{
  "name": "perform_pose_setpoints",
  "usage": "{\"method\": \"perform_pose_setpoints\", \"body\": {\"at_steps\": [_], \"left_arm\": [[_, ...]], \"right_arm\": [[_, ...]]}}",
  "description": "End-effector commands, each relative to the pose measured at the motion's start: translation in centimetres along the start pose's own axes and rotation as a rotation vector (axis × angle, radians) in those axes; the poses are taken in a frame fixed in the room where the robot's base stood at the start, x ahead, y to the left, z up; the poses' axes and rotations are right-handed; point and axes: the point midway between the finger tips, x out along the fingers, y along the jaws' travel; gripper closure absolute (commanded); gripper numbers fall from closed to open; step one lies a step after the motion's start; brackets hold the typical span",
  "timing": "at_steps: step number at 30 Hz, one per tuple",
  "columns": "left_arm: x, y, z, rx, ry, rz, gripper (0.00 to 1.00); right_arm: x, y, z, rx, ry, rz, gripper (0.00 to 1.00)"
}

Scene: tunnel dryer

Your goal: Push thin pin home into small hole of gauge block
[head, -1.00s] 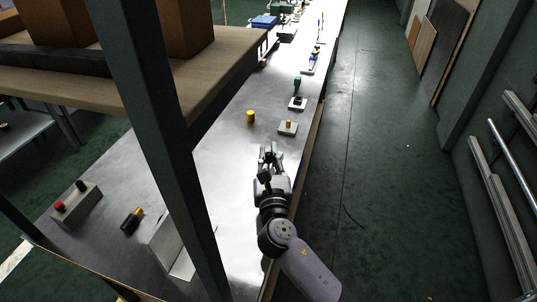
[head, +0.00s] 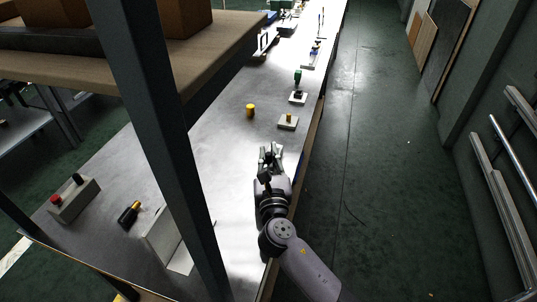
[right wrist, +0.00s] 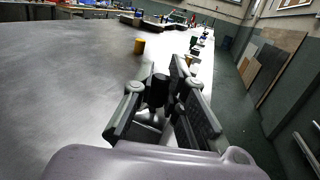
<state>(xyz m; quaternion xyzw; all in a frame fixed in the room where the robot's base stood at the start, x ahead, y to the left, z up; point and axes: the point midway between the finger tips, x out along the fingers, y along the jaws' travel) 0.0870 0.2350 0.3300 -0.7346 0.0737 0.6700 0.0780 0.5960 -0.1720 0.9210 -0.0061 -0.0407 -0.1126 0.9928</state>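A small pale block (head: 288,122) with a short brass-yellow pin (head: 289,117) upright on it sits near the right edge of the metal bench. Behind it is a second pale block (head: 298,98) with a dark base and a green-topped piece (head: 298,77). I cannot tell which is the gauge block, and I make out no small hole. My right gripper (head: 269,149) is over the bench, in front of the nearer block and apart from it. My left gripper is not in view.
A yellow cylinder (head: 250,110) stands left of the nearer block. A button box (head: 74,201), a black-and-yellow object (head: 129,212) and an angled plate (head: 165,240) are at the near left. A dark post (head: 165,140) and a wooden shelf (head: 215,55) block the left side.

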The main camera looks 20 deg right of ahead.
Motion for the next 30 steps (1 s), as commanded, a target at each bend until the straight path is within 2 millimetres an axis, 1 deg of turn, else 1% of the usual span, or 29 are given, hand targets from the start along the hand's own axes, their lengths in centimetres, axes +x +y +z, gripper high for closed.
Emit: {"method": "perform_pose_setpoints", "body": {"at_steps": [2, 10, 20, 23, 26, 30], "left_arm": [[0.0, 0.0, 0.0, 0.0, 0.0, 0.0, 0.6], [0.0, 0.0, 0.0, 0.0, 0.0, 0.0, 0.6], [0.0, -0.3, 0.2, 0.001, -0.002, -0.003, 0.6], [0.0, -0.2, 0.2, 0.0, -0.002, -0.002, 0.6], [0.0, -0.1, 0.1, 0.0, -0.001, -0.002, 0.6], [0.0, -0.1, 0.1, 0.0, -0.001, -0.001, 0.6]], "right_arm": [[0.0, 0.0, 0.0, 0.0, 0.0, 0.0, 0.82], [0.0, 0.0, 0.0, 0.0, 0.0, 0.0, 0.64], [0.0, 0.0, 0.2, 0.0, -0.001, 0.0, 0.64], [0.1, 0.0, 1.1, 0.003, -0.004, -0.002, 0.64], [0.2, 0.0, 2.8, 0.005, -0.005, 0.001, 0.64], [0.5, 0.0, 5.7, 0.003, -0.006, 0.001, 0.64]]}}
